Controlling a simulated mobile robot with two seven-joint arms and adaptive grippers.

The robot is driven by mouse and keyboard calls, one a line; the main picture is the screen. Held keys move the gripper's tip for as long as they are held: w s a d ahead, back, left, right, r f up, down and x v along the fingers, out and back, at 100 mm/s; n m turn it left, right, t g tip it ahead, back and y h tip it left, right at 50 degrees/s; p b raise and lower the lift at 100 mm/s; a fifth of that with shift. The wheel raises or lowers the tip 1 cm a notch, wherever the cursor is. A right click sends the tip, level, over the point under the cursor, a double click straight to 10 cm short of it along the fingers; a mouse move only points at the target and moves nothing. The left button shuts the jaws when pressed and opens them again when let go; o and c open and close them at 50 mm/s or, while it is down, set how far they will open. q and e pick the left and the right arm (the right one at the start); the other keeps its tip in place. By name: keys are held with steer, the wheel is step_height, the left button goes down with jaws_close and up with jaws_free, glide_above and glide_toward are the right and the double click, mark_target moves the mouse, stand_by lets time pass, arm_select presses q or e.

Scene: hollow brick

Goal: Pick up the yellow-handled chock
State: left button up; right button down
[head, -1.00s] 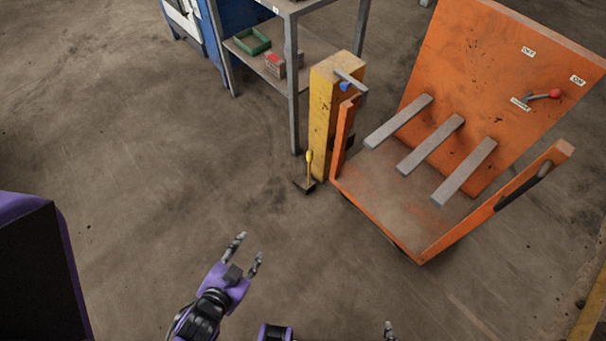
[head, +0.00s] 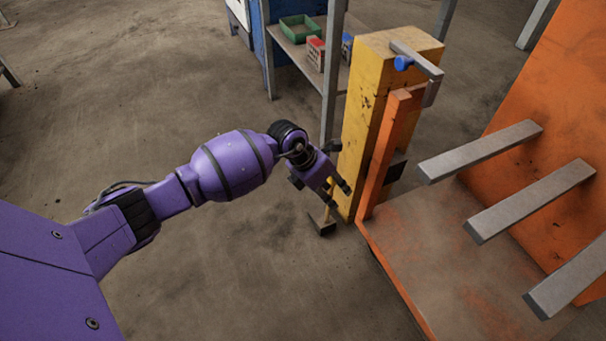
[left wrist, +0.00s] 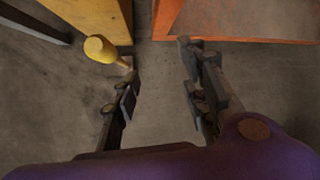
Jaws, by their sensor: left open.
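The chock stands on the floor at the foot of the yellow post, with a dark base (head: 321,227) and an upright yellow handle (head: 327,207). My left gripper (head: 338,180) is open and empty above it, hiding part of the handle in the head view. In the left wrist view, the handle's yellow knob (left wrist: 100,48) is left of the open left gripper (left wrist: 158,75), outside the space between the fingers. My right gripper is out of view.
The yellow post (head: 375,95) and the orange cart (head: 425,245) with grey bars stand close to the gripper, right of it. A grey shelf (head: 300,55) with a green tray (head: 299,28) is behind. Open floor lies left and in front.

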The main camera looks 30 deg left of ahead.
arm_select(q)
steer(key=w+a+b, duration=0.1)
steer(key=w, duration=0.1)
steer(key=w+a+f+y+b, duration=0.1)
steer(key=w, duration=0.2)
steer(key=w+a+f+y+b, duration=0.1)
steer(key=w, duration=0.1)
steer(key=shift+w+a+f+m+t, duration=0.15)
steer(key=shift+a+f+m+t, duration=0.1)
steer(key=shift+a+m+t, duration=0.1)
steer(key=b+x, duration=0.2)
steer(key=x, duration=0.1)
steer(key=shift+w+f, duration=0.1)
steer(key=shift+f, duration=0.3)
steer(key=shift+w+f, duration=0.1)
steer(key=shift+w, duration=0.05)
steer(key=c, duration=0.8)
jaws_close()
steer(key=shift+r, duration=0.2)
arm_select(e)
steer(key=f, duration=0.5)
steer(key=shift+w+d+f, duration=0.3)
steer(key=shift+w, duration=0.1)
